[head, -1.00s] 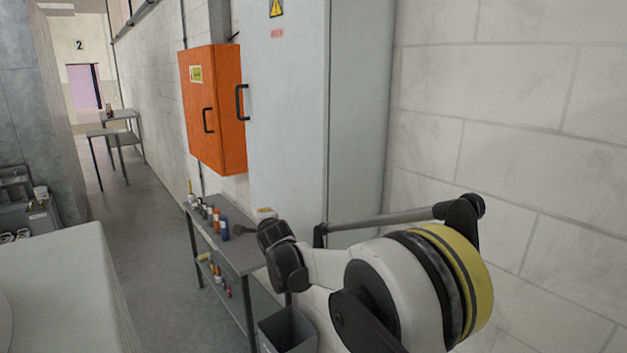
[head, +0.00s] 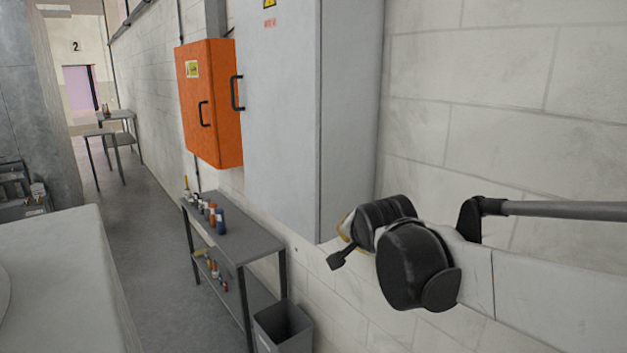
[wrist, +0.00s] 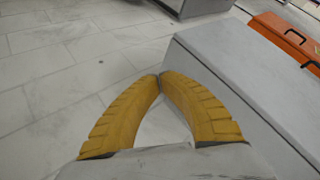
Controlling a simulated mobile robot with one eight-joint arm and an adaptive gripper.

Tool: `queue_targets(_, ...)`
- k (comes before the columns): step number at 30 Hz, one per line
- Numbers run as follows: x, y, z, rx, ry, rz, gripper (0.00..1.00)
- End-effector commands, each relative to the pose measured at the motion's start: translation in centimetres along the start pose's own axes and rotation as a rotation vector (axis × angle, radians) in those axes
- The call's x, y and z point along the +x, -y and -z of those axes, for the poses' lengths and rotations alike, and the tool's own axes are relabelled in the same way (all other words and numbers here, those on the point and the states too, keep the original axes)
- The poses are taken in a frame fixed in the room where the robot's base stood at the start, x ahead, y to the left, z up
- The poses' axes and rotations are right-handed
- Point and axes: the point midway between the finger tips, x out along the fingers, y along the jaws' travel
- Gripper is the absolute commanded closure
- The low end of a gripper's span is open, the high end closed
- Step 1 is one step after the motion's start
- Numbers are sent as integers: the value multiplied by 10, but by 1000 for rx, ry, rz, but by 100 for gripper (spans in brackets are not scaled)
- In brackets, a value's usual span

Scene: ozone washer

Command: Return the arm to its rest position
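My arm crosses the right side of the head view, with its dark wrist joints in front of the white wall. My gripper (head: 343,226) is at the arm's left end, mostly hidden behind the wrist; only a bit of its yellow shows. In the wrist view, the two yellow ribbed fingers of my gripper (wrist: 160,75) meet at their tips. Nothing shows between them. The gripper is in the air by the grey cabinet (head: 282,110).
An orange box (head: 208,125) hangs on the wall; it also shows in the wrist view (wrist: 285,35). A grey shelf table (head: 245,243) holds several bottles. A grey bin (head: 283,325) stands at its near end. A pale counter (head: 65,275) is at left. The aisle floor (head: 150,215) between is clear.

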Motion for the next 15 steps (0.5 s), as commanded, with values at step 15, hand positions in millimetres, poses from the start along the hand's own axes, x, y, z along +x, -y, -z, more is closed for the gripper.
queue_targets(15, -141, -236, -143, -612, 251, -166, 100)
